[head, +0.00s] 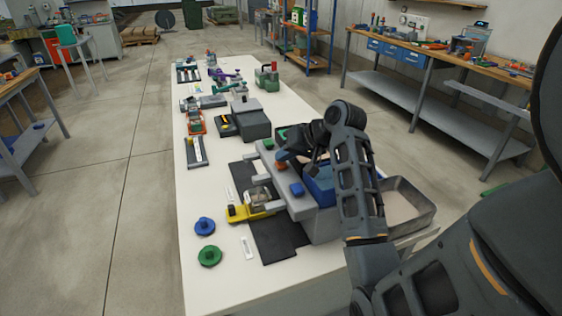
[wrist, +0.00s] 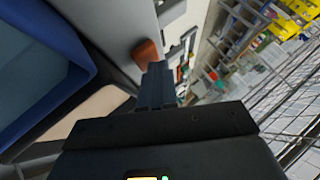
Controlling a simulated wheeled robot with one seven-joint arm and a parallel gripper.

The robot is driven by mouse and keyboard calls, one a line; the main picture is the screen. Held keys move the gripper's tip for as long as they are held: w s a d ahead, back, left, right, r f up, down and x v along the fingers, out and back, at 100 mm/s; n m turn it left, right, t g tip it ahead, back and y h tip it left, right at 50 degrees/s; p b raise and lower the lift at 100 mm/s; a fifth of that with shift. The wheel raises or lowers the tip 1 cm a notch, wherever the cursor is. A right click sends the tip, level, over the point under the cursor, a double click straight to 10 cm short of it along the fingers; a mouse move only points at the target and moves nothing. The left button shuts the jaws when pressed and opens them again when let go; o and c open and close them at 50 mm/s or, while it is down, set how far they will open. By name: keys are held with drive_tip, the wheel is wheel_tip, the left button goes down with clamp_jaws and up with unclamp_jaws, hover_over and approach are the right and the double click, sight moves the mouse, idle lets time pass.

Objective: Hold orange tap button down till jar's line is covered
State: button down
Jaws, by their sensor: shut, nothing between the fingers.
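The orange tap button (head: 281,166) sits on the grey dispenser body (head: 323,228), between a blue button (head: 296,189) and a green one (head: 268,144). My gripper (head: 286,156) is shut and empty, with its tips right at the orange button. In the wrist view the closed fingers (wrist: 154,72) reach the edge of the orange button (wrist: 147,52); whether they press it I cannot tell. A clear jar (head: 259,197) stands below the taps by a yellow holder (head: 243,213). Its line and liquid level are too small to make out.
A blue tank (head: 319,186) stands behind the buttons, also at left in the wrist view (wrist: 40,60). A grey tray (head: 410,203) is to the right. Blue (head: 204,226) and green (head: 209,256) knobs lie at the table's front left. Other devices stand farther back.

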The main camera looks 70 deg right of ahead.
sight(284, 164)
drive_tip(key=shift+r+p, duration=0.85)
drive_tip(key=shift+r, duration=0.05)
drive_tip(key=shift+r+p, duration=0.8)
drive_tip(key=shift+r, duration=1.7)
drive_tip(key=shift+s, duration=0.1)
